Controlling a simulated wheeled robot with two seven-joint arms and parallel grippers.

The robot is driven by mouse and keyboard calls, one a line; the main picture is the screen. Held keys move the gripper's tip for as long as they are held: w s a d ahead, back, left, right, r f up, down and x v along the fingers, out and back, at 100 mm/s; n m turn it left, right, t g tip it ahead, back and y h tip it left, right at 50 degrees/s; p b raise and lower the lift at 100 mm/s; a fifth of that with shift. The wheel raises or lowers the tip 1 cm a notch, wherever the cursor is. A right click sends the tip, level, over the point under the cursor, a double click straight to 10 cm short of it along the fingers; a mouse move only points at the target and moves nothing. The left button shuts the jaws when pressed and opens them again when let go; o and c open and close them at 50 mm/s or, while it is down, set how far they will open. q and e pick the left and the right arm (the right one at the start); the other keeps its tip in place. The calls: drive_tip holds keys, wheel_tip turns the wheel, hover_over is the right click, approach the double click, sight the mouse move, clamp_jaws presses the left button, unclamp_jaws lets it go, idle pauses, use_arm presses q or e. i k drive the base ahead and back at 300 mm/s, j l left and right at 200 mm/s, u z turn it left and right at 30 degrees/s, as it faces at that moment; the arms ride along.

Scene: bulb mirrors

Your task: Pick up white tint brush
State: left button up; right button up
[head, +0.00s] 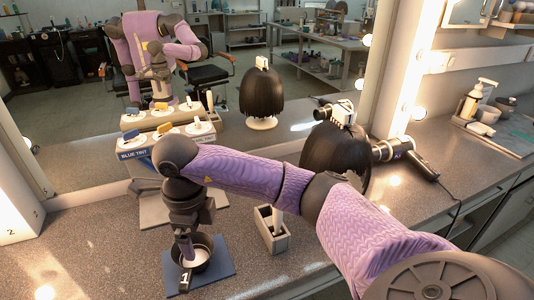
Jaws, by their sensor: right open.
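My right gripper (186,252) points down, open, at a black bowl (207,265) with white contents. The bowl stands on a blue mat (222,252) behind a tag marked 1. I cannot tell whether the fingers touch anything in it. A pale upright piece (278,222) stands in a grey open holder (272,243) right of the bowl; I cannot tell whether it is the white tint brush. My left gripper is not directly in view.
A dark wig head (335,150) stands behind my right arm, with a black hair dryer (405,152) to its right. The large mirror (300,90) behind the counter reflects me and the stand. The counter's front left (90,240) is clear.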

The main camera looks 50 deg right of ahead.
sight(277, 216)
drive_tip(key=z, duration=1.6)
